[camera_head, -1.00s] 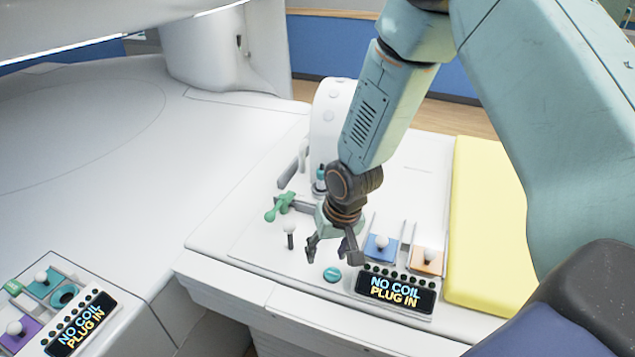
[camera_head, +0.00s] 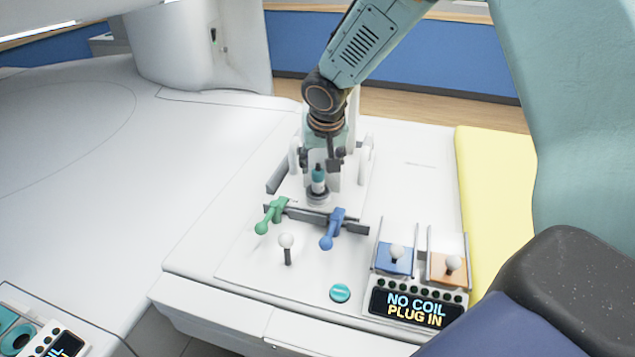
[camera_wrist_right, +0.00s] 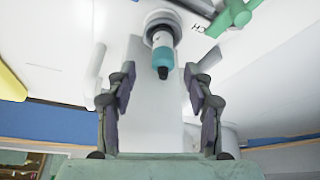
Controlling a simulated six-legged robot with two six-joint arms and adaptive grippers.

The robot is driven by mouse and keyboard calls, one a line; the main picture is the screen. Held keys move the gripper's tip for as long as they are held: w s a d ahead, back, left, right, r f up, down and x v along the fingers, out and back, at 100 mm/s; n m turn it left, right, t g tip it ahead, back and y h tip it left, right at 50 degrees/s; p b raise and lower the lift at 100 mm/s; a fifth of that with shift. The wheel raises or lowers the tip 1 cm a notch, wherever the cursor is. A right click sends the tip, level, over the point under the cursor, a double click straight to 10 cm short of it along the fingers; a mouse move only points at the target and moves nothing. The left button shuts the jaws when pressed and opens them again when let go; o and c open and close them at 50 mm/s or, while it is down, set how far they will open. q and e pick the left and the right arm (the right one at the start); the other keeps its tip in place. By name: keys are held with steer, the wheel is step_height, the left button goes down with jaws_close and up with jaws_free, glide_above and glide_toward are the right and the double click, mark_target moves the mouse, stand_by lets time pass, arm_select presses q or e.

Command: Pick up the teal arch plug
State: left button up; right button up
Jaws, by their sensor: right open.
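The teal arch plug (camera_head: 319,183) stands upright in a round grey socket on the white panel, in front of the white arch. It has a teal band, a white body and a dark tip. In the right wrist view the plug (camera_wrist_right: 162,57) sits between the open fingers, near the fingertips, with a gap on both sides. My right gripper (camera_head: 321,160) is open and empty around the plug's upper end; it also shows in the wrist view (camera_wrist_right: 159,78). My left gripper is out of view.
Green (camera_head: 271,215) and blue (camera_head: 333,229) levers sit on a grey rail in front of the plug. A white-knobbed stick (camera_head: 287,247), a teal button (camera_head: 340,293) and a "NO COIL PLUG IN" display (camera_head: 416,308) lie nearer. A yellow pad (camera_head: 492,205) is at right.

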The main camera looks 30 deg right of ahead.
mark_target(317, 172)
steer(key=x, duration=0.4)
steer(key=shift+w+a+p, duration=0.25)
steer(key=shift+p, duration=0.1)
steer(key=shift+f, duration=0.35)
steer(key=shift+w+d+f, duration=0.1)
steer(key=shift+d+f, duration=0.15)
steer(key=shift+d, duration=0.1)
steer(key=shift+w+a+r, duration=0.1)
steer(key=shift+a, duration=0.15)
steer(key=c, duration=0.4)
steer(key=shift+d, duration=0.15)
steer(key=c, duration=0.6)
jaws_close()
